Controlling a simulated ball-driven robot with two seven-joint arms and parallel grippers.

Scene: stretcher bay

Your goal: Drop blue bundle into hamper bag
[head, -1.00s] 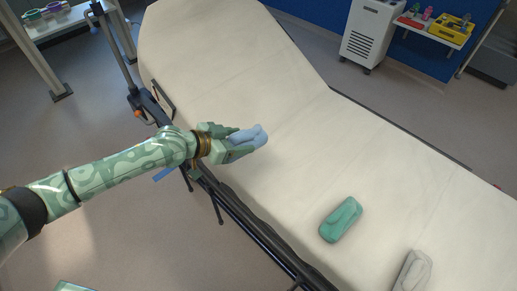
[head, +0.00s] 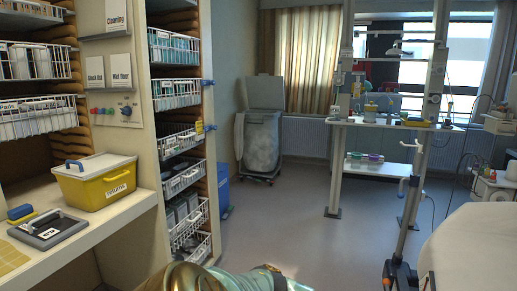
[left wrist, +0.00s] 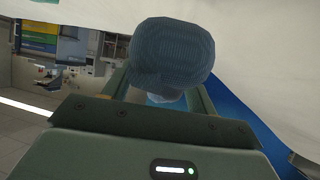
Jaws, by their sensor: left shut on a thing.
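The blue bundle (left wrist: 172,50) fills the upper middle of the left wrist view, a rounded ribbed cloth shape. My left gripper (left wrist: 160,96) is shut on it, with a green finger on each side. Neither shows in the head view, where only part of my arm appears at the bottom edge. The hamper bag (head: 262,142) is grey and hangs in a wheeled stand against the far wall. Its lid (head: 263,92) stands raised behind it. The inside of the bag is hidden. My right gripper is in neither view.
Shelving with wire baskets (head: 175,90) and a counter with a yellow box (head: 95,180) stand at left. A blue bin (head: 222,190) is beside the shelves. A table (head: 385,123) and the stretcher (head: 480,245) are at right. The floor (head: 290,215) between is clear.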

